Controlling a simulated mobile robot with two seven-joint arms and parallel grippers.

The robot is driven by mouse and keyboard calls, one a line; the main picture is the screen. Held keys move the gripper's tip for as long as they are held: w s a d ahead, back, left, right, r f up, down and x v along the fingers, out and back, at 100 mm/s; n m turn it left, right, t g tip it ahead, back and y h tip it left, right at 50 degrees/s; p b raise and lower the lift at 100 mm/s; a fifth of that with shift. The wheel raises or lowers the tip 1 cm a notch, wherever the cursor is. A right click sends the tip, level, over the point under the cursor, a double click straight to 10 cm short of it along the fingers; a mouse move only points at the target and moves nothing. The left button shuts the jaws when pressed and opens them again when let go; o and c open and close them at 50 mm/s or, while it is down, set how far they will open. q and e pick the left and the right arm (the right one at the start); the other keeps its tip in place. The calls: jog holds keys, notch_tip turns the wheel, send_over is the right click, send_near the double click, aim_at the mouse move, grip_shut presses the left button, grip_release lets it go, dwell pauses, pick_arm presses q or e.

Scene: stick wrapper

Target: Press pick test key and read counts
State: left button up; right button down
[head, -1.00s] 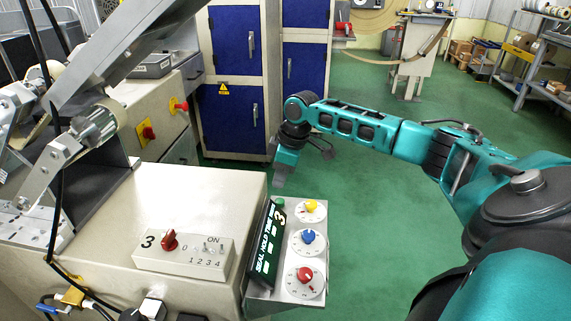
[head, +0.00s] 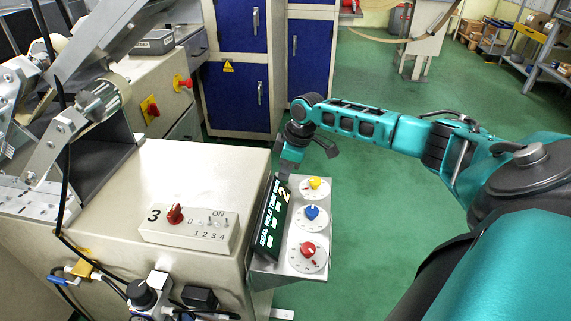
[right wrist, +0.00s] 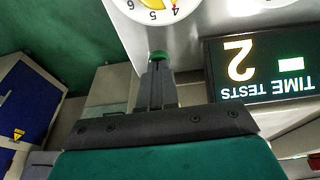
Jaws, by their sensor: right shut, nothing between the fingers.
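A dark display panel (head: 269,221) with SEAL, HOLD and TIME labels stands on the machine's right edge. The right wrist view shows the panel (right wrist: 262,92) upside down, with a 2, "TIME TESTS" and a lit green block. A green key (right wrist: 158,56) sits beside the panel's top end. My right gripper (right wrist: 157,68) is shut and empty, its fingertips at the green key; touching or just apart, I cannot tell. In the head view my right gripper (head: 285,174) hides that key. My left gripper is out of view.
A sloped plate carries yellow (head: 315,186), blue (head: 311,213) and red (head: 308,251) knobs on white dials. A beige box (head: 190,228) has a red selector marked 3 and small switches. Blue cabinets (head: 236,95) stand behind.

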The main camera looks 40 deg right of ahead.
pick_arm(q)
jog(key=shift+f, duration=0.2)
pick_arm(e)
jog(key=shift+s+a+f, duration=0.1)
jog(key=shift+s+f, duration=0.15)
jog(key=shift+f, duration=0.3)
jog(key=shift+a+r+p, duration=0.1)
jog(key=shift+r+p, duration=0.45)
jog(key=shift+p, duration=0.1)
jog(key=r+p, duration=0.2)
jog(key=p, duration=0.1)
jog(key=r+p, duration=0.1)
jog(key=r, duration=0.1)
jog(key=shift+w+p, duration=0.25)
jog(key=shift+p, duration=0.15)
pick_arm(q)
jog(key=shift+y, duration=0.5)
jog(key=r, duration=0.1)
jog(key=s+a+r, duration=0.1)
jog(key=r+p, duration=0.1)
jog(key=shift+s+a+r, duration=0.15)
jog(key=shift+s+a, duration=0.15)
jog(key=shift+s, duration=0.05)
pick_arm(e)
jog(key=v, duration=0.9)
jog(key=shift+r, duration=0.4)
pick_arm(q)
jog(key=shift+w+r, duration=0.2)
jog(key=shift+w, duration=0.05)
